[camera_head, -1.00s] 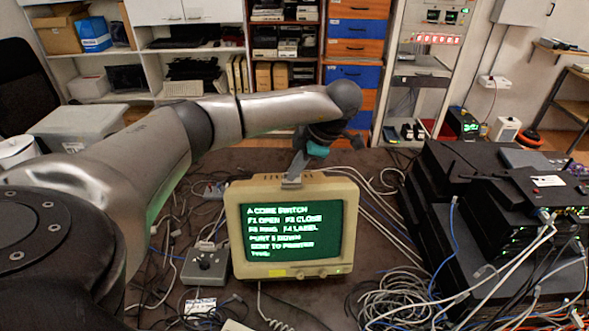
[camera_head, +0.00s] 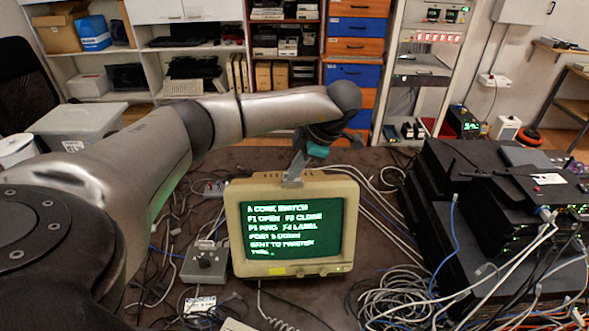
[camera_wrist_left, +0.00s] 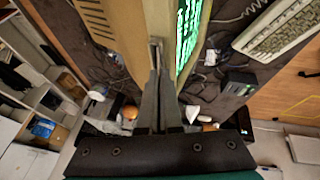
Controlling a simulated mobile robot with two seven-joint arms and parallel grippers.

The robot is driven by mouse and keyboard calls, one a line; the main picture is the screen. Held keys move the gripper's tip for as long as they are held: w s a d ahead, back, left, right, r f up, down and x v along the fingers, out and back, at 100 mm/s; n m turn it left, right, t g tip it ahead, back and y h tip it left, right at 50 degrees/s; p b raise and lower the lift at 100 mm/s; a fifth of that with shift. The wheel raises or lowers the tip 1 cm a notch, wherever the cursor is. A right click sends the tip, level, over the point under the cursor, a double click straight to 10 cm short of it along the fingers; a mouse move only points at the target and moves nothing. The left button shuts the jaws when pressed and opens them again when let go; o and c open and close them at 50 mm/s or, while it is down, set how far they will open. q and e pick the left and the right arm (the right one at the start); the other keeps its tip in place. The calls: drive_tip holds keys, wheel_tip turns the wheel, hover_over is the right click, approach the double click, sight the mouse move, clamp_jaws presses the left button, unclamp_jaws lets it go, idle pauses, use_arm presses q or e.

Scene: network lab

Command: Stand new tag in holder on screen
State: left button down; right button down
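The screen (camera_head: 293,230) is a beige monitor with green text, upright on the desk in the middle of the head view. Its casing (camera_wrist_left: 115,35) and lit face (camera_wrist_left: 188,35) show edge-on in the left wrist view. My left gripper (camera_head: 292,181) reaches down to the top edge of the casing. Its fingertips (camera_wrist_left: 157,48) come together there, at a small pale piece. I cannot tell whether this piece is the holder or a thin tag between the tips. My right gripper is out of view.
A grey box with a knob (camera_head: 205,262) stands left of the screen. Loose cables (camera_head: 400,295) cover much of the desk. Stacked black network devices (camera_head: 480,215) stand at the right. A beige keyboard (camera_wrist_left: 280,28) shows in the left wrist view.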

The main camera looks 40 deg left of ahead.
use_arm(q)
drive_tip(key=shift+f, duration=0.3)
idle(0.4)
drive_tip(key=shift+w+a+g+h+b, duration=0.25)
drive_tip(key=shift+w+g+h+b, duration=0.1)
drive_tip(key=shift+g+h+b, duration=0.15)
drive_tip(key=shift+w+a+f+m+g+h+b, duration=0.1)
drive_tip(key=shift+a+m+g+h+b, duration=0.05)
drive_tip(key=shift+m+g+h+b, duration=0.15)
drive_tip(key=c, duration=1.5)
unclamp_jaws()
drive_tip(key=shift+c, duration=0.2)
drive_tip(key=o, duration=0.5)
